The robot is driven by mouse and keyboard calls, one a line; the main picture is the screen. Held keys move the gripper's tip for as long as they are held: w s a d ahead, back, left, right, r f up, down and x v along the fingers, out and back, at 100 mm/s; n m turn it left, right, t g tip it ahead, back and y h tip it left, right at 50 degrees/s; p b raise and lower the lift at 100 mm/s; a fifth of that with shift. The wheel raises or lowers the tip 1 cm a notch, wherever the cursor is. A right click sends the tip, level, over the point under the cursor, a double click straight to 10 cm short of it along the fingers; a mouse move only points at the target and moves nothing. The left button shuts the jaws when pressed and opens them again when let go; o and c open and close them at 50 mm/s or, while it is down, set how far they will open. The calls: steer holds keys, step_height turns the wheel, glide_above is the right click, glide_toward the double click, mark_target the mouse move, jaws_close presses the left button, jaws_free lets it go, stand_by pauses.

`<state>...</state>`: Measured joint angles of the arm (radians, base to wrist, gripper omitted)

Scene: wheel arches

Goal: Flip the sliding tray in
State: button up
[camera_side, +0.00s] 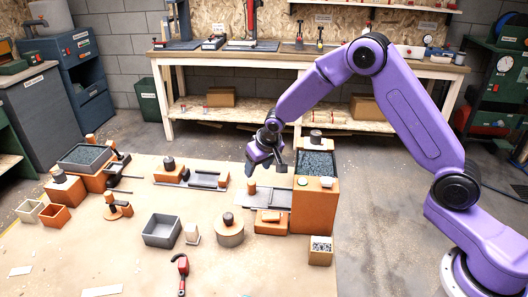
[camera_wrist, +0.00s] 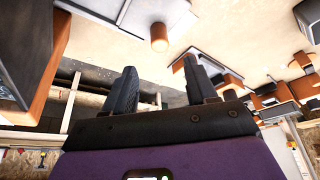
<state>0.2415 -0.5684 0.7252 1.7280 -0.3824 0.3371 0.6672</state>
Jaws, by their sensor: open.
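A flat grey sliding tray (camera_side: 270,194) sticks out to the left from the side of an orange box with dark grey fill (camera_side: 316,190). A short orange peg (camera_side: 251,187) stands upright near its left end. In the wrist view, an orange peg (camera_wrist: 159,38) shows beyond my fingers, beside a pale plate that looks like the tray. My gripper (camera_side: 264,167) is above the tray, close to the box's left side and apart from the peg. In the wrist view, my gripper (camera_wrist: 160,84) has its two dark fingers spread with nothing between them.
Another tray unit (camera_side: 190,175) lies to the left. A workbench (camera_side: 300,60) runs behind. The front mat is mostly clear.

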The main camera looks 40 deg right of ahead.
steer(key=v, duration=0.7)
steer(key=shift+w+a, duration=0.15)
steer(key=c, duration=0.9)
steer(key=w+a+f+h, duration=0.1)
steer(key=a, duration=0.1)
steer(key=w+a+f+m+g+h, duration=0.1)
steer(key=w+a, duration=0.1)
steer(key=w+a+f+h, duration=0.1)
steer(key=w+a, duration=0.1)
steer(key=a, duration=0.1)
steer(key=shift+f+m, duration=0.2)
steer(key=shift+m, duration=0.1)
jaws_close()
steer(key=a+f+m+g+h, duration=0.1)
steer(key=a+f+m+h, duration=0.25)
steer(key=a, duration=0.25)
steer(key=shift+h, duration=0.25)
steer(key=x, duration=0.9)
steer(key=shift+w+d+f, duration=0.15)
steer(key=shift+w+d, duration=0.05)
steer(key=shift+w, duration=0.25)
steer(key=shift+s+d, duration=0.3)
steer(key=shift+d, duration=0.6)
steer(key=shift+s+d, duration=0.3)
steer(key=shift+d, duration=0.6)
